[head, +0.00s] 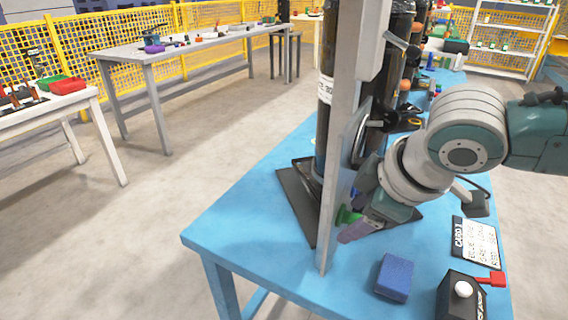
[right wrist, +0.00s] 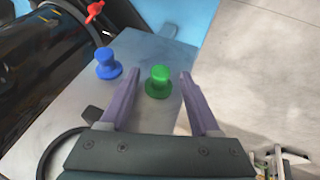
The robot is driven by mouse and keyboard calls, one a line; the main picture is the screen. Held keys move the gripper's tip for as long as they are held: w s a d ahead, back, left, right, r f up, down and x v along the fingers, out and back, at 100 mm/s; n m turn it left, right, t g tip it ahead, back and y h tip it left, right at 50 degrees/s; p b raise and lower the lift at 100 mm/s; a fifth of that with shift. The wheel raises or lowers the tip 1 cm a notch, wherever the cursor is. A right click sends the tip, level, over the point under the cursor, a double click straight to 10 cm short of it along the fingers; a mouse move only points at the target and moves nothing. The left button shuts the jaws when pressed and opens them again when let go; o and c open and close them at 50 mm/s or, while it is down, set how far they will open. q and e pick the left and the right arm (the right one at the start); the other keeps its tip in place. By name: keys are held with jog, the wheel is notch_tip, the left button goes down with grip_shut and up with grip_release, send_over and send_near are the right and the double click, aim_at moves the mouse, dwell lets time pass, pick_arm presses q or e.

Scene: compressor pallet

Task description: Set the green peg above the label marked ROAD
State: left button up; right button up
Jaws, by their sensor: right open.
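A green peg (right wrist: 158,82) with a round knob stands on a grey panel (right wrist: 150,50) in the right wrist view. It lies between the two purple fingers of my right gripper (right wrist: 158,88), which is open with a gap on each side. In the head view the right gripper (head: 352,228) is at the lower part of the upright panel (head: 345,150), and the green peg (head: 347,215) shows partly beside it. A blue peg (right wrist: 108,64) stands to the left of the green one. No label reading ROAD is legible. My left gripper is out of view.
Black cylinders (head: 392,55) stand behind the panel on the blue table (head: 245,240). A blue block (head: 395,277), a black box with a red lever (head: 462,295) and a lettered card (head: 475,240) lie at the near right. The table's near left corner is clear.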

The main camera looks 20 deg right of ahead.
jog(key=shift+c, duration=0.4)
grip_shut()
dwell(0.4)
dwell(1.3)
